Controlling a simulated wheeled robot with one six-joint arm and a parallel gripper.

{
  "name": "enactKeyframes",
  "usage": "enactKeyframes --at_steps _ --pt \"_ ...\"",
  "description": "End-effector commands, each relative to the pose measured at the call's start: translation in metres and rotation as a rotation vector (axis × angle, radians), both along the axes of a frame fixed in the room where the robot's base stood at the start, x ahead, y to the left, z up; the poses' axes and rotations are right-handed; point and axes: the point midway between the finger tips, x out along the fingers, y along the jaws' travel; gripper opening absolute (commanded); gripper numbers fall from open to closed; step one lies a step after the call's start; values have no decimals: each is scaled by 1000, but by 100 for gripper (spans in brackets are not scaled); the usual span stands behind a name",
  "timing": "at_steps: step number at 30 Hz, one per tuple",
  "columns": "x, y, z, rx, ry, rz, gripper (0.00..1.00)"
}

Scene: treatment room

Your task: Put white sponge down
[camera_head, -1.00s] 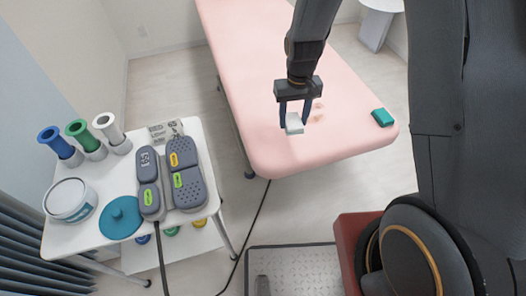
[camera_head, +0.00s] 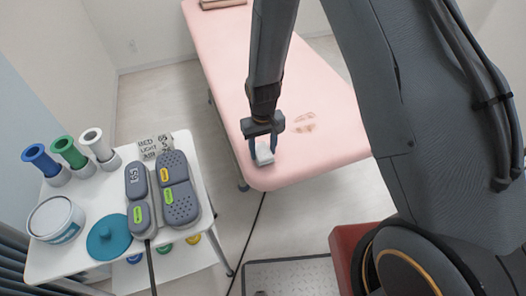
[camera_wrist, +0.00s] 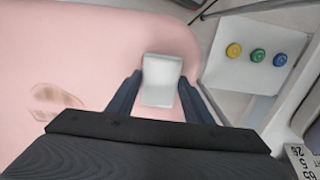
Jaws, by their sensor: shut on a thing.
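The white sponge (camera_head: 264,155) is between the fingers of my gripper (camera_head: 263,147), over the near left corner of the pink bed (camera_head: 230,60). In the wrist view the white sponge (camera_wrist: 161,80) sits between the two dark fingertips of my gripper (camera_wrist: 160,92), with the pink surface behind it. My gripper is shut on the sponge. I cannot tell whether the sponge touches the bed. Brownish smudges (camera_head: 303,122) mark the bed to the right of my gripper.
A white side table (camera_head: 80,262) at the left holds two grey handsets (camera_head: 178,190), a teal lid (camera_head: 113,240), a white jar (camera_head: 55,220) and blue, green and white rolls (camera_head: 72,155). Coloured round pieces (camera_wrist: 258,55) lie on its lower shelf. The bed's middle is clear.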

Motion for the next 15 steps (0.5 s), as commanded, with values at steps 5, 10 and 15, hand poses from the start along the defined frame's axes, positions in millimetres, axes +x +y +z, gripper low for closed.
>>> enactKeyframes --at_steps 5,10,15 --pt "0 0 -14 0 0 0 25" --pt "0 0 -14 0 -1 0 25" --pt "0 0 -16 0 0 0 25"
